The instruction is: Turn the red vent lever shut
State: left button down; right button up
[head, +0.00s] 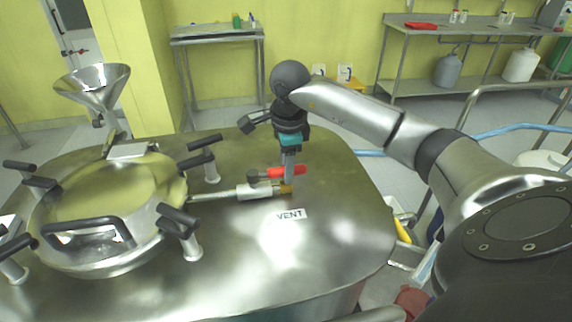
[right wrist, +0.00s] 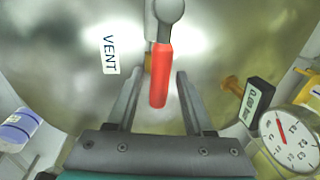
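The red vent lever (head: 294,170) sits on a small valve (head: 250,191) with a pipe, on top of the steel vessel, behind the VENT label (head: 290,214). In the head view the lever points right, across my right gripper (head: 288,176), which reaches down to it and hides part of it. In the right wrist view the red lever (right wrist: 159,75) lies between the two fingers of my right gripper (right wrist: 161,82). The fingers are apart, with a visible gap on each side of the lever. My left gripper is not in view.
A round hatch (head: 110,210) with black-handled clamps and a funnel (head: 93,90) stand left of the valve. A pressure gauge (right wrist: 290,135) and a small display (right wrist: 256,102) show at the right of the wrist view. The lid right of the VENT label is bare.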

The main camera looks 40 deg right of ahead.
grip_shut()
dwell(1.2)
